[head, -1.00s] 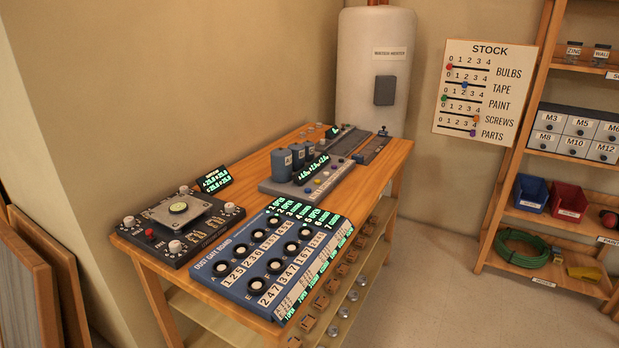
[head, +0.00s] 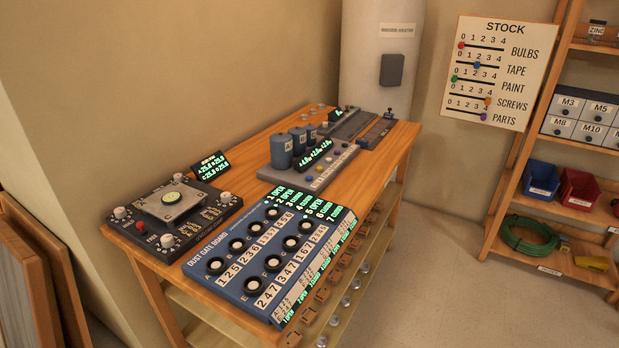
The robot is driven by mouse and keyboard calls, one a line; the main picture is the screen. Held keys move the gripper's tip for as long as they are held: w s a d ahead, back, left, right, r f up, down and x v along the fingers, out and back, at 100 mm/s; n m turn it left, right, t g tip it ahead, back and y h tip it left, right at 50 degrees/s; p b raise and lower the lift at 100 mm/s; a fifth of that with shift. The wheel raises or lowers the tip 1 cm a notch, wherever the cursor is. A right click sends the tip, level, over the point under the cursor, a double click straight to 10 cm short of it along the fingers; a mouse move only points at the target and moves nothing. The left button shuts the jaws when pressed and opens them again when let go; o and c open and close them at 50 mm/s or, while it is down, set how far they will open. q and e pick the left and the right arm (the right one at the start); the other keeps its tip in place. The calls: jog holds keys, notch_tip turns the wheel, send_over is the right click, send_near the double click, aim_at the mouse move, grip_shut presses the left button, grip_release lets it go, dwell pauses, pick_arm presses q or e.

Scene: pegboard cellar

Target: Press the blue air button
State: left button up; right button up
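A small blue button (head: 309,180) sits at the near end of a row of coloured buttons on a grey panel (head: 282,177) on the wooden bench. Several blue cylinders (head: 281,152) and small green-lit displays (head: 315,153) stand behind the row. Any lettering by the button is too small to read. Neither of my grippers is in the head view.
The blue dust gate board (head: 232,285) with black-ringed buttons lies in front of the panel. A dark device with a metal plate (head: 172,203) sits at left. A pale tank (head: 378,75) stands behind the bench (head: 253,191). Floor (head: 430,260) is clear at right.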

pick_arm(q)
jog(key=shift+w, duration=0.35)
grip_shut()
jog(key=shift+s, duration=0.65)
jog(key=shift+w, duration=0.1)
dwell(0.3)
